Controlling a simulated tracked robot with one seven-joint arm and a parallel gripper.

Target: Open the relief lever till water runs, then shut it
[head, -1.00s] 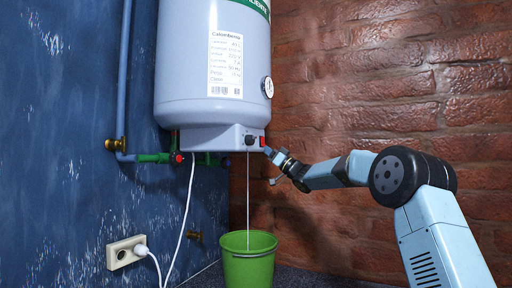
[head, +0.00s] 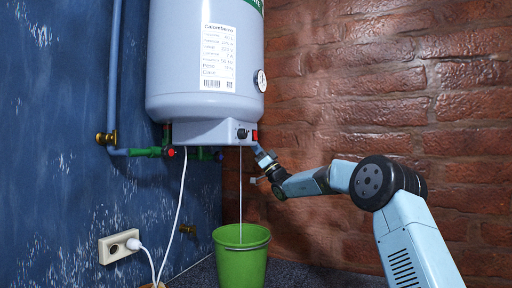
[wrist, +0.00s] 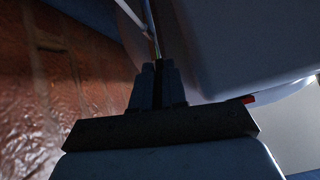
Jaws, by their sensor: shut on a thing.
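The white water heater (head: 205,62) hangs at the blue wall. My gripper (head: 258,151) is at the right underside of the heater, below its red switch (head: 255,135). In the wrist view the fingers (wrist: 158,80) are close together, shut on a thin part beneath the heater. That part is most likely the relief lever; its shape and angle are hidden by the fingers and shadow. A thin pale vertical line (head: 240,195), looking like a water stream, runs from under the heater into the green bucket (head: 241,262).
Pipes with a red-handled valve (head: 171,152) and a brass fitting (head: 105,138) are left of the heater. A white cable hangs to the wall socket (head: 119,246). A brass tap (head: 187,230) is low on the wall. The brick wall (head: 440,110) stands behind my arm.

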